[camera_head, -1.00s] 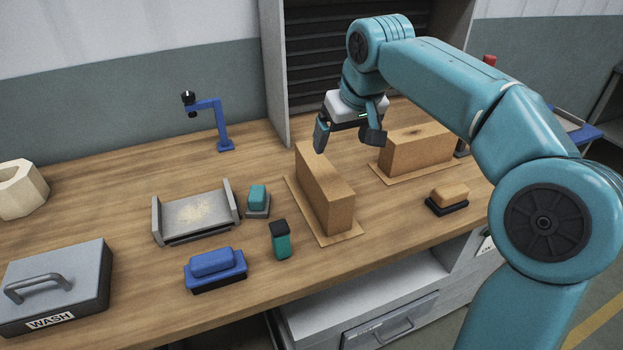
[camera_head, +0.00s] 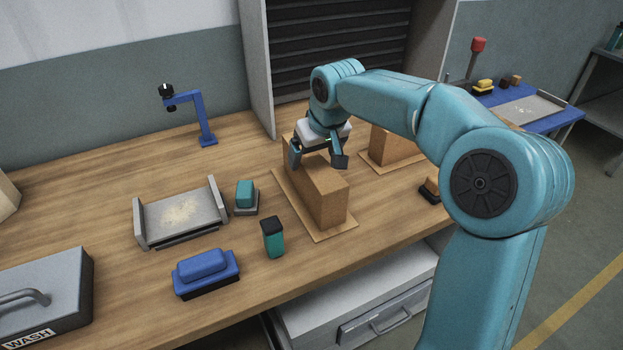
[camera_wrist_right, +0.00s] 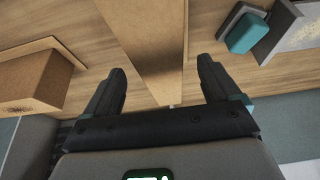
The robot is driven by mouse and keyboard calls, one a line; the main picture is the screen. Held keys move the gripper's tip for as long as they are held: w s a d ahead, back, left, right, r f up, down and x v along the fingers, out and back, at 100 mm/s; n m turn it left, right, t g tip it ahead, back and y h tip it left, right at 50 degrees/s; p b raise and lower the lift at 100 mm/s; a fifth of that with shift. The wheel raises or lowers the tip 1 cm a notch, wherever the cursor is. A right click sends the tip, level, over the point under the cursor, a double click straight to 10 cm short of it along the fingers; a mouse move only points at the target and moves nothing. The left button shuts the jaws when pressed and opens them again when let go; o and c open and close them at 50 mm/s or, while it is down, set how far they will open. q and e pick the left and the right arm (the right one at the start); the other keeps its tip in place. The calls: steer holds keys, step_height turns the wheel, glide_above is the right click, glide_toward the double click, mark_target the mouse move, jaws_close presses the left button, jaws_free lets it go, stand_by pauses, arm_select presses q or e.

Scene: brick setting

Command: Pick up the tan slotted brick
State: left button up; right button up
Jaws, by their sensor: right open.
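Two tan bricks stand on thin tan mats on the wooden bench. The nearer brick (camera_head: 322,195) is long and runs away from me; the other brick (camera_head: 388,148) stands to its right, partly behind my arm. I cannot make out a clear slot on either. My right gripper (camera_head: 317,163) is open over the nearer brick's far end, one finger on each side in the picture. In the right wrist view, this brick (camera_wrist_right: 145,35) extends between the open fingers (camera_wrist_right: 162,78); contact is not clear. The other brick (camera_wrist_right: 33,80) lies at the left there. My left gripper is not in view.
On the bench are a grey tray (camera_head: 180,218), a teal-topped block (camera_head: 245,195), a teal bottle (camera_head: 273,238), a blue brush (camera_head: 206,272), a grey WASH box (camera_head: 50,290) and a blue stand (camera_head: 205,120). A blue table (camera_head: 545,122) stands at the right.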

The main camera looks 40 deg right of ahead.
mark_target(311, 159)
steer(key=x, duration=0.5)
steer(key=shift+w+d+f, duration=0.1)
steer(key=shift+w, duration=0.05)
jaws_close()
